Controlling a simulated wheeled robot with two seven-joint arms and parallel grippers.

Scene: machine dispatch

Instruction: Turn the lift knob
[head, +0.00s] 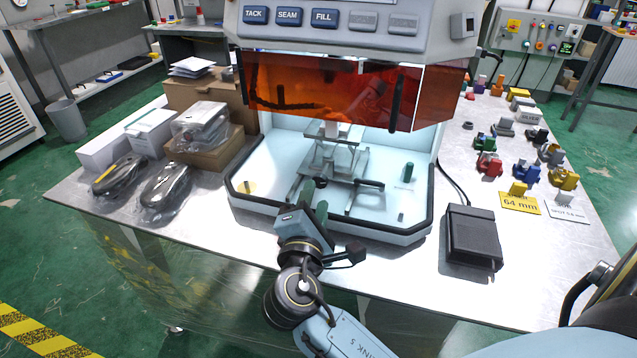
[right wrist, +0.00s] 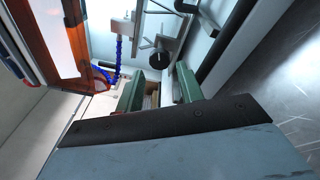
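The lift knob (head: 320,183) is a small round black knob at the front of the metal lift stand (head: 338,155) inside the welding machine's white chamber. It also shows in the right wrist view (right wrist: 159,61), just beyond the fingertips. My right gripper (head: 314,198) reaches over the chamber's front rim. Its green fingers are apart in the right wrist view (right wrist: 158,82), with a gap between them and the knob ahead of that gap. I see no contact with the knob. My left gripper is not in view.
The chamber's black front rim (head: 375,232) lies under my right gripper. An orange shield (head: 310,85) hangs above. A black pedal box (head: 470,238) stands right of the machine, and bagged parts (head: 165,185) and boxes (head: 150,130) stand left. Coloured clamps (head: 488,162) line the right side.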

